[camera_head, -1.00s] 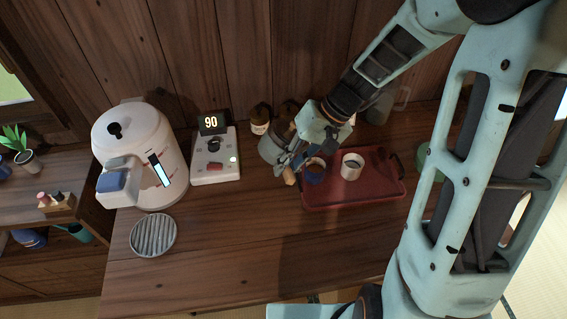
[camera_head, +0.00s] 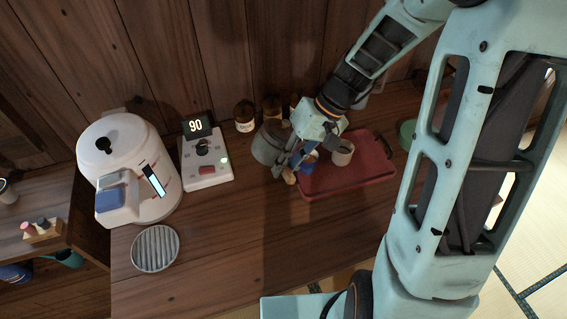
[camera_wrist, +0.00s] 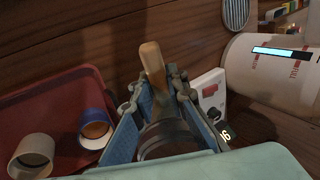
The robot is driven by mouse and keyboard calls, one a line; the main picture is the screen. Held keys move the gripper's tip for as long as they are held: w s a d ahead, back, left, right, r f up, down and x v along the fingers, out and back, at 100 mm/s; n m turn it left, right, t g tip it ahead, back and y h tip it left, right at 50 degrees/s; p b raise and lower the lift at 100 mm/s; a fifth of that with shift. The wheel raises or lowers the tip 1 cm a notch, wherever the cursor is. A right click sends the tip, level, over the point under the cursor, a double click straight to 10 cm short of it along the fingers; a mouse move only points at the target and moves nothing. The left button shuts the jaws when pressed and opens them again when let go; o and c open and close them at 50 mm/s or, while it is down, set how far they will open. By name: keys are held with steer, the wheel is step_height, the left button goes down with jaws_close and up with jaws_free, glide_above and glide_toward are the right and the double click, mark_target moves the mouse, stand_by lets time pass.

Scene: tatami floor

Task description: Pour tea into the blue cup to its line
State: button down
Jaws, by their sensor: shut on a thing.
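My gripper (camera_head: 288,168) is shut on the wooden handle (camera_wrist: 153,65) of a grey teapot (camera_head: 267,143). In the wrist view the handle sticks out between the blue-padded fingers (camera_wrist: 155,95). The teapot is just left of the tray; its spout and tilt are hard to make out. The blue cup (camera_head: 309,163) stands upright at the tray's left end, right beside my gripper and partly hidden by it. In the wrist view the blue cup (camera_wrist: 93,122) has a pale rim and is brown inside; its line and exact level cannot be read. No stream shows.
A white cup (camera_head: 342,153) stands on the red tray (camera_head: 350,181), right of the blue cup. A white water boiler (camera_head: 130,165), a device reading 90 (camera_head: 206,163) and a round ribbed rest (camera_head: 155,248) are at left. The front tabletop is clear.

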steer(key=h+p, duration=0.1)
steer(key=f+h, duration=0.1)
steer(key=h, duration=0.1)
steer(key=shift+s+a+t+p, duration=0.1)
steer(key=shift+a+t+p, duration=0.25)
steer(key=shift+t+p, duration=0.05)
steer(key=shift+r+h+p, duration=0.2)
steer(key=shift+h+p, duration=0.3)
steer(key=shift+p, duration=0.25)
steer(key=shift+d+t+h+p, duration=0.15)
steer(key=shift+t+h+p, duration=0.2)
steer(key=shift+h, duration=0.35)
